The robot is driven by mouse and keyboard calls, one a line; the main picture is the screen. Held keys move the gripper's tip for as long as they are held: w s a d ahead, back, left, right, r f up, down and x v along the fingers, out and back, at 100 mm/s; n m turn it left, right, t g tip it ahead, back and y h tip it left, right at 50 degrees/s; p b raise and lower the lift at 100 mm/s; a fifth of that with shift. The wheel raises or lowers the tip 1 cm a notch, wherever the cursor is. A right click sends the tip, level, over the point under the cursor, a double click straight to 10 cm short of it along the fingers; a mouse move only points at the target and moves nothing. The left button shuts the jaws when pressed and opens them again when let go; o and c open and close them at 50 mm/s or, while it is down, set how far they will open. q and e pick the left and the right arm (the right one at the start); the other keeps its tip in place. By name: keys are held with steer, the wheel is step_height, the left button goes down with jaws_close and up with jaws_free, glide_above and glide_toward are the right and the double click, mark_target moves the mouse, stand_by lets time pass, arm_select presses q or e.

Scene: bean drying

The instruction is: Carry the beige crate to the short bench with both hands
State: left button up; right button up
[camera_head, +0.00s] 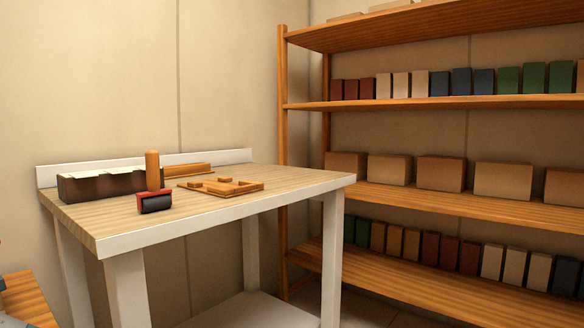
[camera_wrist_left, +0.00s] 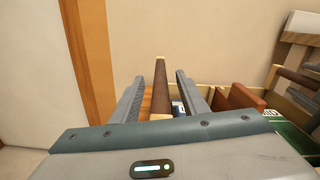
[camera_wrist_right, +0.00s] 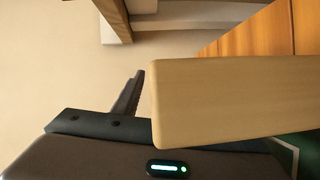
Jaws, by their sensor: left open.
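In the left wrist view my left gripper (camera_wrist_left: 158,85) is open. A brown bar with a pale end (camera_wrist_left: 160,88) stands between its fingers; I cannot tell whether they touch it. Beige edges, apparently the crate (camera_wrist_left: 271,99), lie beyond and to the right, with brown and other items inside. In the right wrist view a thick beige board (camera_wrist_right: 235,100), probably part of the crate, fills the right side. One dark finger of my right gripper (camera_wrist_right: 128,95) shows left of it; the other is hidden. The head view shows neither the crate nor the grippers clearly.
A bench with white legs and a wooden top (camera_head: 225,205) stands ahead; I cannot tell if it is the short one. It holds a dark box (camera_head: 100,188), a roller (camera_head: 154,201) and a wooden frame (camera_head: 225,186). Full shelves (camera_head: 440,200) stand at the right.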

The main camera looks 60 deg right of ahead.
arm_select(q)
steer(key=shift+s, duration=0.1)
arm_select(e)
steer(key=shift+r, duration=0.15)
arm_select(q)
steer(key=shift+s+a+r+p, duration=0.15)
steer(key=shift+s+p, duration=0.15)
steer(key=shift+p, duration=0.15)
arm_select(e)
steer(key=shift+r, duration=0.3)
arm_select(q)
steer(key=shift+s+a+p, duration=0.15)
steer(key=shift+s+p, duration=0.8)
steer(key=shift+s, duration=0.15)
arm_select(e)
steer(key=shift+r, duration=1)
arm_select(q)
steer(key=shift+w, duration=0.2)
arm_select(e)
steer(key=shift+r, duration=0.15)
